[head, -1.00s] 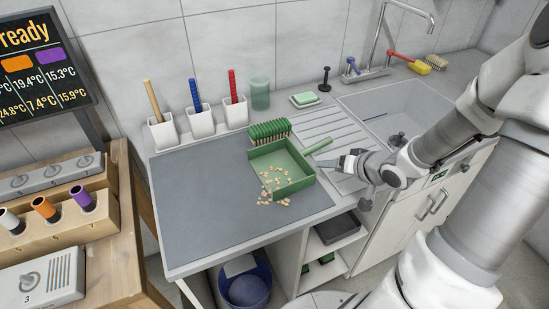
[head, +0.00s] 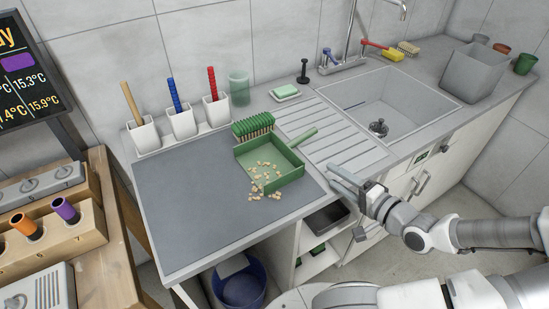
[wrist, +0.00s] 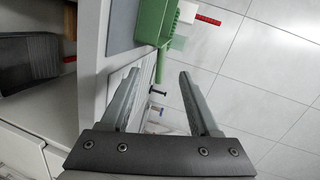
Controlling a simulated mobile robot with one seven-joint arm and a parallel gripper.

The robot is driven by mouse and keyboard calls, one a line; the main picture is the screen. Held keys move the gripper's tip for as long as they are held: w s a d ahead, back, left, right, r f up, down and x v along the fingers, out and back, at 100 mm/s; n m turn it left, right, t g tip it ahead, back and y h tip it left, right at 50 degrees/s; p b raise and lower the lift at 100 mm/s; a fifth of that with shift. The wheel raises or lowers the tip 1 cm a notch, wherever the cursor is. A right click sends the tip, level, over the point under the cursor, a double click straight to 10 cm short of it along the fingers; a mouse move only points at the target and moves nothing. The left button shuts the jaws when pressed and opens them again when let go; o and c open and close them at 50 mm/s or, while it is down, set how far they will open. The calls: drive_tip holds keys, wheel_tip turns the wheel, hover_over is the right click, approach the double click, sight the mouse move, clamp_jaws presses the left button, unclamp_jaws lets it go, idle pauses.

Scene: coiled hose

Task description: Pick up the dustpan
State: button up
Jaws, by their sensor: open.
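The green dustpan (head: 270,171) lies on the grey counter mat, with tan crumbs (head: 266,178) in it and at its front edge. Its handle (head: 301,138) points up and to the right, over the edge of the ribbed drainboard. A green brush (head: 253,125) with pale bristles stands against its back side. My gripper (head: 341,176) is open and empty at the counter's front edge, to the right of the dustpan and apart from it. In the wrist view the dustpan (wrist: 152,22) is ahead, beyond the open fingers (wrist: 158,85), and its handle (wrist: 161,62) shows between them.
White cups (head: 181,122) with coloured handles line the back wall. A sink (head: 375,105) and tap are at the right, with a grey bin (head: 472,72) beyond. A soap dish (head: 285,92) and black stopper stand behind the drainboard. The mat's left part (head: 185,200) is clear.

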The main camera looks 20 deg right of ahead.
drive_tip(key=b, duration=0.3)
approach(294, 146)
drive_tip(key=w+a, duration=0.1)
drive_tip(key=w+f, duration=0.1)
drive_tip(key=shift+w+a+f, duration=0.2)
drive_tip(key=shift+w+a, duration=0.1)
drive_tip(key=shift+a, duration=0.1)
drive_tip(key=shift+w+d+r+x, duration=0.1)
drive_tip(key=shift+d+x, duration=0.05)
drive_tip(key=shift+x, duration=0.85)
drive_tip(key=shift+w+d+r+x, duration=0.1)
drive_tip(key=shift+d+r+x, duration=0.05)
drive_tip(key=shift+x, duration=0.9)
drive_tip(key=shift+d+r+x, duration=0.1)
drive_tip(key=shift+d+x, duration=0.05)
drive_tip(key=shift+x, duration=0.85)
clamp_jaws()
